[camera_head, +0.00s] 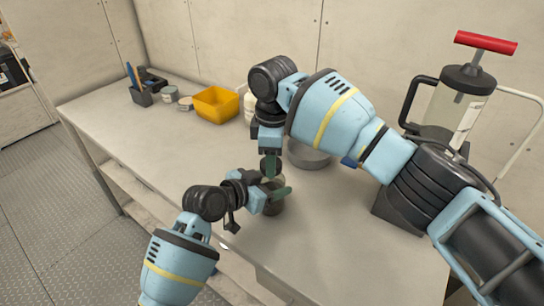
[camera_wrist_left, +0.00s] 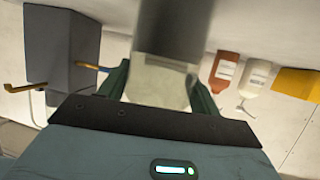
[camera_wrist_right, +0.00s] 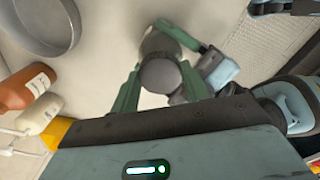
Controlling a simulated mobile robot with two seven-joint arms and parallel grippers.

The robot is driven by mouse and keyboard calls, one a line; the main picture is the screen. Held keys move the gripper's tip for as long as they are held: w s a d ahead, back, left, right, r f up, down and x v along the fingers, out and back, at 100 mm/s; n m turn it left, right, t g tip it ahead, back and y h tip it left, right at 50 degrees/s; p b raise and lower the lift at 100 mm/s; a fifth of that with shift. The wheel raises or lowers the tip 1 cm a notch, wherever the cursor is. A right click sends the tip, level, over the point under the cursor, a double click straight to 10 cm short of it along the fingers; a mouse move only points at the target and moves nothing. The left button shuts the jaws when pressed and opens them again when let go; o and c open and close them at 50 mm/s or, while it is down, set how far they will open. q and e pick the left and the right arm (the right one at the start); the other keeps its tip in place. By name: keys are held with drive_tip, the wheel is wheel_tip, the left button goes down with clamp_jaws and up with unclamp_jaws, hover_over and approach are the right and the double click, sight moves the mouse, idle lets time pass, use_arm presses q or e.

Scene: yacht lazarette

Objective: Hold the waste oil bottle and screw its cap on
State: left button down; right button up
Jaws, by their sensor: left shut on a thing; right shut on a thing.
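The waste oil bottle (camera_head: 272,208) stands at the bench's front part, dark in its lower part and clear higher up. My left gripper (camera_head: 276,192) is shut on its side. The left wrist view shows the bottle (camera_wrist_left: 163,82) upside down between the green fingers (camera_wrist_left: 160,92). The dark grey round cap (camera_wrist_right: 160,76) is at the bottle's mouth, seen from above in the right wrist view. My right gripper (camera_wrist_right: 158,88) is shut on it from above; its fingers also show in the head view (camera_head: 270,166). Whether the threads are engaged is hidden.
A grey round pan (camera_head: 308,156) lies just behind the bottle. A yellow bin (camera_head: 216,104), a white bottle (camera_wrist_left: 256,76) and an orange-brown bottle (camera_wrist_left: 226,70) stand farther back. A pump canister with a red handle (camera_head: 486,42) is at right.

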drive_tip(key=m, duration=0.5)
drive_tip(key=shift+s+a, duration=0.1)
drive_tip(key=m, duration=0.3)
drive_tip(key=shift+m, duration=0.3)
drive_tip(key=o, duration=0.8)
drive_tip(key=shift+o, duration=0.6)
drive_tip(key=shift+s+a, duration=0.15)
drive_tip(key=shift+r, duration=2.35)
